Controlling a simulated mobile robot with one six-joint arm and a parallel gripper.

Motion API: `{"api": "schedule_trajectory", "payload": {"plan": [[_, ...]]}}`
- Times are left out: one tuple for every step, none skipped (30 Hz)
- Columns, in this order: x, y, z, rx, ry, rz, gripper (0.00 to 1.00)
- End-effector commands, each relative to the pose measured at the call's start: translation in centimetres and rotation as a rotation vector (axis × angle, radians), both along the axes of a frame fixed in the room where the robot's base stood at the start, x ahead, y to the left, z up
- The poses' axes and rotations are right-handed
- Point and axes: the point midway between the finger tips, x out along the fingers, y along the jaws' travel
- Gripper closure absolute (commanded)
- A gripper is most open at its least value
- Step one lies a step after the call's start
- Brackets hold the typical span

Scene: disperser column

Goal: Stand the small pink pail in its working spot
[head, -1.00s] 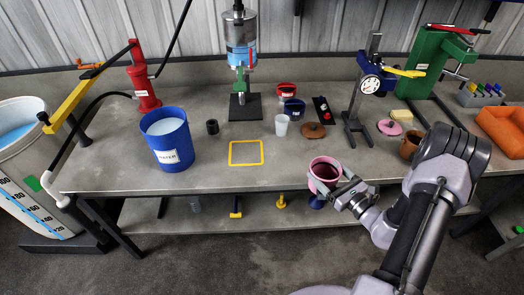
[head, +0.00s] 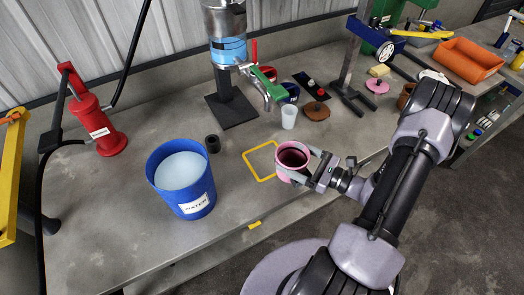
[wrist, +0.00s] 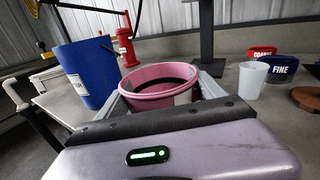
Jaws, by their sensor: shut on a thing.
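The small pink pail (head: 291,160) is held upright by my gripper (head: 310,170), which is shut on its sides. Its open top shows a dark inside. In the wrist view the pink pail (wrist: 160,83) sits between the two fingers. A yellow square outline (head: 250,157) is marked on the bench, just left of the pail in the head view; the pail hides part of its right side. Whether the pail touches the bench is hard to tell.
A blue bucket labelled WATER (head: 182,180) stands left of the square. A red pump (head: 97,122) is at left.

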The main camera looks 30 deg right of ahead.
Motion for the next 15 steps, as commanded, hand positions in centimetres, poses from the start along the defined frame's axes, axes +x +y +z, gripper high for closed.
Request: {"api": "schedule_trajectory", "payload": {"plan": [[1.7,0.7,-0.6,-0.001,0.000,0.008,0.63],[2.7,1.0,-0.7,-0.002,-0.001,0.008,0.63],[4.2,1.4,-0.8,-0.004,-0.002,0.008,0.63],[5.2,1.7,-0.9,-0.003,-0.001,0.008,0.63],[6.1,1.9,-1.0,-0.003,-0.001,0.007,0.63],[7.3,2.2,-1.1,-0.004,-0.002,0.006,0.63],[8.1,2.4,-1.1,-0.003,-0.001,0.005,0.63],[8.7,2.6,-1.2,-0.003,-0.001,0.005,0.63],[9.4,2.7,-1.2,-0.002,-0.001,0.003,0.63],[9.8,2.8,-1.2,-0.002,-0.001,0.003,0.63],[10.1,2.9,-1.2,-0.002,-0.001,0.000,0.63],[10.3,2.9,-1.4,-0.001,-0.001,0.000,0.63],[10.4,2.9,-1.8,0.000,0.000,-0.001,0.63],[10.4,2.9,-2.3,0.001,0.000,-0.001,0.63],[10.4,2.9,-3.1,0.001,0.000,-0.001,0.63]]}}
